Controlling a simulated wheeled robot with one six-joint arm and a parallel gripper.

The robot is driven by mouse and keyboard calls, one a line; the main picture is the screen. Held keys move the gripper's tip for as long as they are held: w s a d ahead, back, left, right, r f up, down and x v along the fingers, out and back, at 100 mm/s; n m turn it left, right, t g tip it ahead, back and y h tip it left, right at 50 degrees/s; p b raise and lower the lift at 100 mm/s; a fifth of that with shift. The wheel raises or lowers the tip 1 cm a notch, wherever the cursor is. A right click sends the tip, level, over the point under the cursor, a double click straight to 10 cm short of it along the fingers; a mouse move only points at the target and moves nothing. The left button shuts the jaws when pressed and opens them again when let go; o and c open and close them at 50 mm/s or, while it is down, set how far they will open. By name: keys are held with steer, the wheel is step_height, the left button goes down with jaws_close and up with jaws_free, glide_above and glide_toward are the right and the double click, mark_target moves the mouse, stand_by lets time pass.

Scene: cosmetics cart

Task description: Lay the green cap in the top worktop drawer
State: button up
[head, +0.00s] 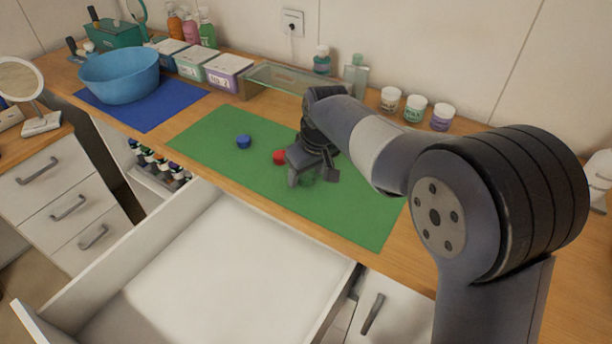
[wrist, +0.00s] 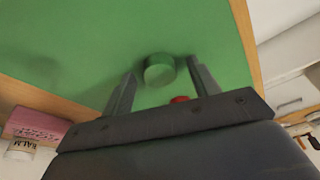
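The green cap (wrist: 159,69) lies on the green mat (head: 225,125) and is hard to pick out against it. In the wrist view it is beyond and between the two fingertips. My gripper (head: 312,177) is open and empty, low over the mat; in the wrist view its fingers (wrist: 162,80) stand apart on either side of the cap. In the head view, the cap (head: 307,180) is partly hidden by the gripper. The top worktop drawer (head: 185,275) is pulled wide open below the worktop's front edge, and its visible floor is bare.
A red cap (head: 279,157) lies close beside my gripper, and a blue cap (head: 244,141) farther left. A glass shelf (head: 290,78), a bottle (head: 355,74) and several jars (head: 415,108) stand behind. A blue bowl (head: 120,75) is at left.

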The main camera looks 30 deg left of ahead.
steer(key=c, duration=1.1)
